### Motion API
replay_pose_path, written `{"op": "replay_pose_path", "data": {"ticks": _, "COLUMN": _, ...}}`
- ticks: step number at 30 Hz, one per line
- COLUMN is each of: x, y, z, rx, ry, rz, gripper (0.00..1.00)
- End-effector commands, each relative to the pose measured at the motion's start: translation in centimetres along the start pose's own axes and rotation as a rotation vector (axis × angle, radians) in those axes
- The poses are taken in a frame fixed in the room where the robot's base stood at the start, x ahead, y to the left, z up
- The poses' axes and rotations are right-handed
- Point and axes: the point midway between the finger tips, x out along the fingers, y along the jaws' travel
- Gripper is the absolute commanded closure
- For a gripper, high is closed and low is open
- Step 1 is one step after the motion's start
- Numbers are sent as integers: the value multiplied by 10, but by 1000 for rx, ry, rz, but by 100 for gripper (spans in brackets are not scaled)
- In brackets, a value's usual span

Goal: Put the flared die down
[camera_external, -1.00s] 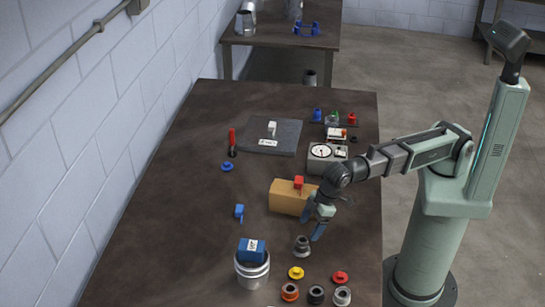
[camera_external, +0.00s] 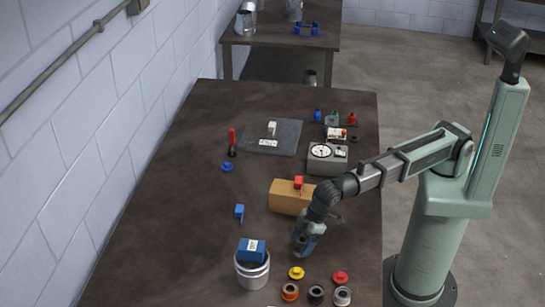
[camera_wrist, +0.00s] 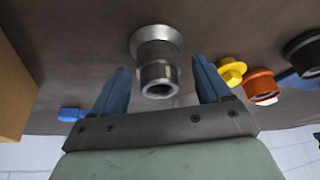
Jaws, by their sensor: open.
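The flared die (camera_wrist: 157,58) is a grey metal piece with a wide flange and a narrower open neck. In the wrist view it stands flange down on the dark table, its neck towards the camera. My gripper (camera_wrist: 160,78) is open, with one blue finger on each side of the neck and a gap visible at both sides. In the external view my gripper (camera_external: 304,243) points down low over the table, and its fingers mostly hide the die.
Yellow (camera_external: 297,273) and red (camera_external: 340,277) flanged pieces and several rings lie close in front. A tan block (camera_external: 287,198) stands behind. The table's left middle is mostly clear.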

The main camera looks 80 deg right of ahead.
Motion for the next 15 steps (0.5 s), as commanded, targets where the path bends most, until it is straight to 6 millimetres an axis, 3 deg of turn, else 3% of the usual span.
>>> {"op": "replay_pose_path", "data": {"ticks": 5, "x": 0, "y": 0, "z": 0, "rx": 0, "ry": 0, "rz": 0, "gripper": 25}}
{"op": "replay_pose_path", "data": {"ticks": 15, "x": -1, "y": 0, "z": 0, "rx": 0, "ry": 0, "rz": 0, "gripper": 58}}
